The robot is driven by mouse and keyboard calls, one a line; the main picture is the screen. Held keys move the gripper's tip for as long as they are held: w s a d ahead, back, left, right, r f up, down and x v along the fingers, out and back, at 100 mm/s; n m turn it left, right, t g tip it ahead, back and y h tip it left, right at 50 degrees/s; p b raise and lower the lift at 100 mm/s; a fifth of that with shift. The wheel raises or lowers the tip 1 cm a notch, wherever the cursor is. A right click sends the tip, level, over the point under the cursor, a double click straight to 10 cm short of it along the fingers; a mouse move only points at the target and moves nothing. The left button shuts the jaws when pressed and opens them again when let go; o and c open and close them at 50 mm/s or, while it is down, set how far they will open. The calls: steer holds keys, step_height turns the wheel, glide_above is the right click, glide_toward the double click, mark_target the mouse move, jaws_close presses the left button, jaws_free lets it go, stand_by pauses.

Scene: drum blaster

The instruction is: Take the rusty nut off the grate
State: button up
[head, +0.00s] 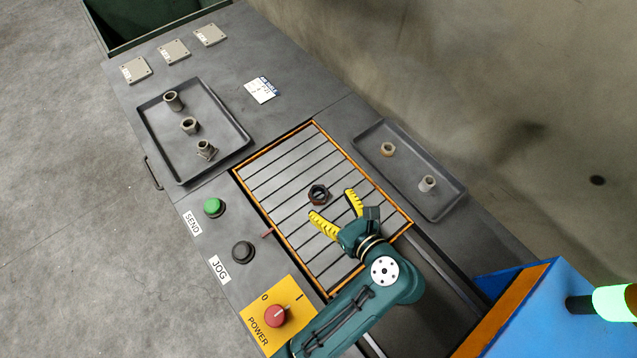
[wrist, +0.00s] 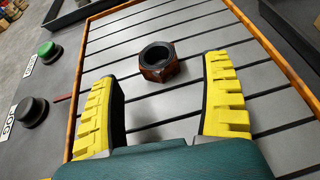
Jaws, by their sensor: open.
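The rusty nut (head: 319,194) is a dark brown hex nut lying on the grate (head: 287,162), near its middle. In the wrist view the nut (wrist: 159,62) lies beyond and between the yellow fingertips, with its dark hole showing on top. My gripper (head: 333,209) is open and empty, and its fingers point toward the nut from the lower right. In the wrist view the gripper (wrist: 165,70) has a finger on each side, apart from the nut.
A left tray (head: 223,106) holds several grey fittings. The green SEND button (head: 212,206), black JOG button (head: 243,251) and red POWER knob (head: 276,315) stand left of the grate. The rest of the grate is clear.

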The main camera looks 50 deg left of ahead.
mark_target(322, 198)
steer(key=x, duration=0.1)
steer(key=b+x, duration=0.1)
steer(key=x, duration=0.1)
steer(key=b+x, duration=0.1)
steer(key=x, duration=0.1)
steer(key=shift+s+f, duration=0.2)
steer(key=shift+f, duration=0.1)
steer(key=shift+w+a, duration=0.1)
steer(key=shift+a, duration=0.3)
steer(key=shift+d, duration=0.1)
steer(key=shift+c, duration=0.3)
steer(key=c, duration=1.3)
